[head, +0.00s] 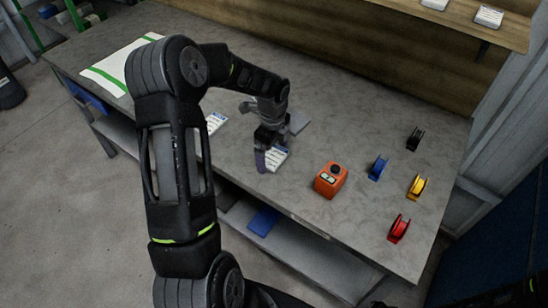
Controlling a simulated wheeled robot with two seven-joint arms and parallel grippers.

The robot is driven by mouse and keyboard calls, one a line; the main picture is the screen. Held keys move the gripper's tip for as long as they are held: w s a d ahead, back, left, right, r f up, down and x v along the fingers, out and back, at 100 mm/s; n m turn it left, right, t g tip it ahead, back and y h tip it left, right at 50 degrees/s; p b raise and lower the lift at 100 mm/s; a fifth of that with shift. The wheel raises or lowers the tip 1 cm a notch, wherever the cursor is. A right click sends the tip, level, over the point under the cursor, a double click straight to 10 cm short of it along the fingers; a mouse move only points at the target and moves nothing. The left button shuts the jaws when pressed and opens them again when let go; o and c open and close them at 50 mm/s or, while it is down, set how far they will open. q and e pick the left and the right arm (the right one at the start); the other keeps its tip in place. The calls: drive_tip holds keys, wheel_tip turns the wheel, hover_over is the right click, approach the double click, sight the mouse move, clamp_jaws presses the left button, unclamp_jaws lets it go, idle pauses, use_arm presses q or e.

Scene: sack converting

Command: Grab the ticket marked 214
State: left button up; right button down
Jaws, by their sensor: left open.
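A white ticket with a blue edge and printed lines (277,158) lies on the grey workbench. A similar ticket (215,123) lies farther left, partly hidden by my arm. The numbers are too small to read on either, so I cannot tell which is 214. My left gripper (268,148) is open and points down right at the first ticket, covering part of it. I cannot tell whether the fingers touch it. A purple piece (260,162) shows beside the fingertips. My right gripper is not in view.
On the workbench (370,115), an orange device (331,179) stands right of the gripper. A white, green-striped sheet (115,68) lies far left. White stacks (489,16) sit on the shelf.

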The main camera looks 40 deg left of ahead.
sight(273, 156)
use_arm(q)
drive_tip(key=c, duration=1.2)
wheel_tip(273, 156, up, 10)
drive_tip(key=shift+b, duration=0.75)
